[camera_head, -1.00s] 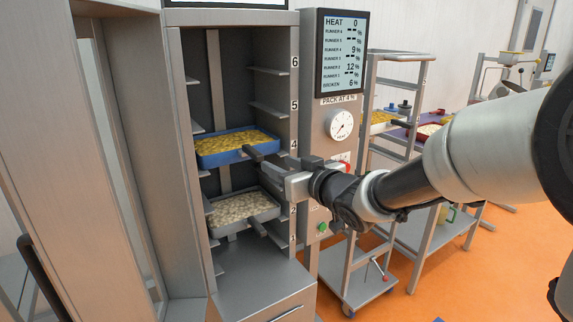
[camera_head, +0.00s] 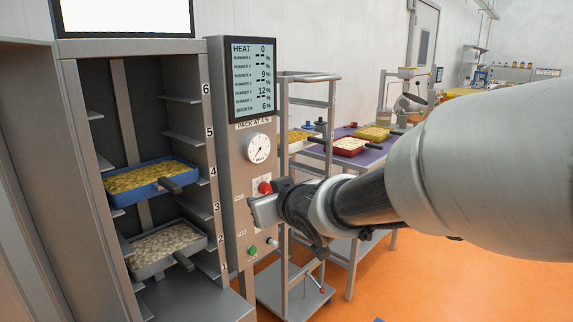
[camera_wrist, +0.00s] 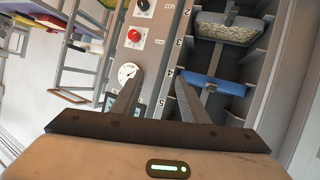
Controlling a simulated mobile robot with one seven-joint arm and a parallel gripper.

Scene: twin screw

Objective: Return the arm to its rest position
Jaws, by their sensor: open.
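My gripper (camera_head: 262,208) is in front of the cabinet's control panel in the head view, apart from the trays. In the wrist view my gripper (camera_wrist: 158,88) has its two fingers spread with nothing between them. The blue tray (camera_head: 150,195) of yellow pieces sits in the cabinet near runner 4, and also shows in the wrist view (camera_wrist: 218,84). The grey tray (camera_head: 160,265) of pale pieces sits below it near runner 2, and also shows in the wrist view (camera_wrist: 226,31).
The control panel (camera_head: 240,180) has a dial, a red knob and a green button. A metal trolley (camera_head: 290,285) stands close behind my arm. A table with a red tray (camera_head: 350,147) is farther right. Orange floor (camera_head: 460,270) is open at right.

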